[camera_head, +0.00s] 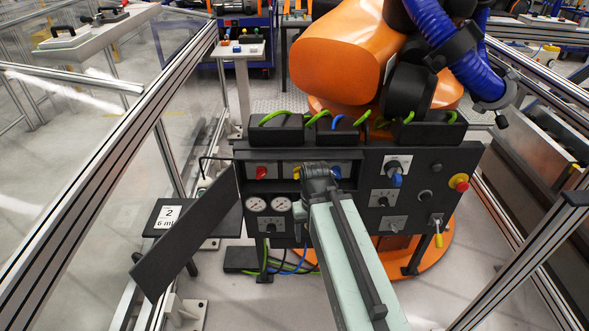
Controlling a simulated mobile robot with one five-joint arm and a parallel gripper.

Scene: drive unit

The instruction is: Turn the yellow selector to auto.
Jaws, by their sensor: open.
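A black control panel (350,210) stands upright in front of me. A small yellow part (297,173) also shows in the upper left row, partly beside my arm. I cannot read any position labels.
A red knob (261,172), two gauges (268,205), a blue-handled selector (396,179) and a red-and-yellow emergency button (459,182) are on the panel. A tilted dark plate (187,236) juts out left. Metal rails flank both sides. An orange robot (345,62) stands behind.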

